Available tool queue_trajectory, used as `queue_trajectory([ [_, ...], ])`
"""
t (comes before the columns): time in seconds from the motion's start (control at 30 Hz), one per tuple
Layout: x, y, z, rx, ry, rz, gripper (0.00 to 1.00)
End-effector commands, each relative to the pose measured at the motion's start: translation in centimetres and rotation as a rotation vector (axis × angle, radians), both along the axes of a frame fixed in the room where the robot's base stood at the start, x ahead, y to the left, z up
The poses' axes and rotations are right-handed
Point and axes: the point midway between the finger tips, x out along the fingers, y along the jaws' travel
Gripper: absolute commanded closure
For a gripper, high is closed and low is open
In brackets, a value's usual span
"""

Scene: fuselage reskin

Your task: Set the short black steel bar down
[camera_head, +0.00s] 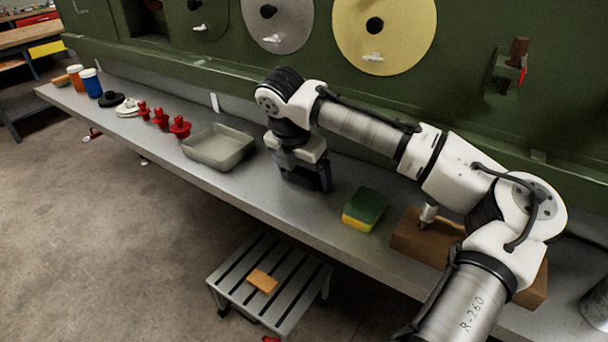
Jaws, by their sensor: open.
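My gripper (308,185) points down, low over the grey shelf (240,187), between the metal tray and the sponge. Its jaws are open. Dark shapes show at and below the fingers, and I cannot tell a short black steel bar apart from the dark fingers there. No such bar shows clearly anywhere else on the shelf. My gripper body and wrist hide part of the shelf behind them.
A shallow metal tray (217,148) stands left of my gripper, and a green and yellow sponge (365,210) lies to the right. A wooden block (415,240) is partly behind my arm. Several red knobs (161,118) stand farther left. A slatted step stool (240,288) is below.

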Motion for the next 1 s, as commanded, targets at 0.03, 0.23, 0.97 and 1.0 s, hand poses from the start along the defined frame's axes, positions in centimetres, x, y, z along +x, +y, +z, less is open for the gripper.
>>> queue_trajectory([
  [0.03,0.02,0.00,-0.07,0.001,-0.001,0.000,0.11],
  [0.23,0.03,0.01,-0.06,0.001,-0.001,0.000,0.16],
  [0.97,0.07,0.01,0.50,0.001,-0.003,0.000,0.78],
  [1.0,0.11,0.02,0.90,0.001,-0.004,-0.001,0.78],
])
